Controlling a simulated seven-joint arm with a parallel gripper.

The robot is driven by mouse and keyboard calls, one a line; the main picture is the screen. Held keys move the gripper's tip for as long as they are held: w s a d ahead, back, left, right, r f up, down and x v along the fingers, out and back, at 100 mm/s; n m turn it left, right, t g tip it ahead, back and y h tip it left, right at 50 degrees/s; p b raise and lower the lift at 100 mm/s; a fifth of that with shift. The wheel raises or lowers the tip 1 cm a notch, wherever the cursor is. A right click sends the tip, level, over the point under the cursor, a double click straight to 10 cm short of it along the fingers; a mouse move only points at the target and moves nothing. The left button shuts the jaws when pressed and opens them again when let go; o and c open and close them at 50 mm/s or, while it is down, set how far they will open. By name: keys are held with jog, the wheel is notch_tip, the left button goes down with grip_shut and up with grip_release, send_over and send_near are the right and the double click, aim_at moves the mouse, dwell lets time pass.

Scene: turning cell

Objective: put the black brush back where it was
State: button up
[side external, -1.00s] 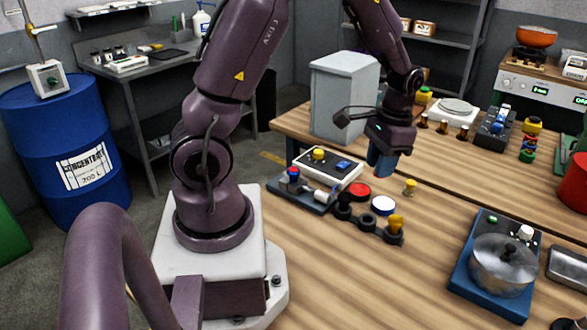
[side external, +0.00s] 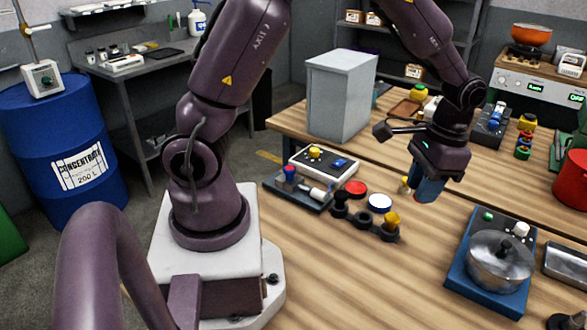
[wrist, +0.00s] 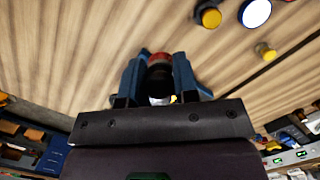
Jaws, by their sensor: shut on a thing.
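My gripper (side external: 426,190) points down above the near wooden table, right of the black holder row. In the wrist view its blue fingers (wrist: 158,80) are shut on a dark thing with a reddish end, which looks like the black brush (wrist: 158,72). In the side view the fingers hide most of it. The black holder (side external: 362,219) has several round cups in a row. A yellow-topped piece (side external: 391,219) stands in its right end; whether the other cups are empty is hard to tell.
A yellow peg (side external: 404,185) stands just left of my gripper. A tray with a white-handled tool (side external: 300,190) is at the left. A metal pot (side external: 500,262) on a blue base stands front right. Bare wood lies between.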

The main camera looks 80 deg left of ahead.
jog(key=shift+a, duration=0.4)
jog(key=s+a+f, duration=0.3)
jog(key=s+a, duration=0.1)
jog(key=a, duration=0.6)
jog(key=s+a+f, duration=0.2)
jog(key=s+a, duration=0.3)
jog(key=a, duration=0.5)
send_over(366, 182)
notch_tip(366, 182, down, 9)
jog(key=shift+d+f, duration=0.1)
jog(key=shift+w+f, duration=0.1)
jog(key=shift+f, duration=0.1)
jog(key=shift+w+a+f, duration=0.1)
jog(key=shift+a+f, duration=0.05)
jog(key=shift+f, duration=0.75)
jog(key=shift+w+a+f, duration=0.1)
jog(key=shift+f, duration=0.75)
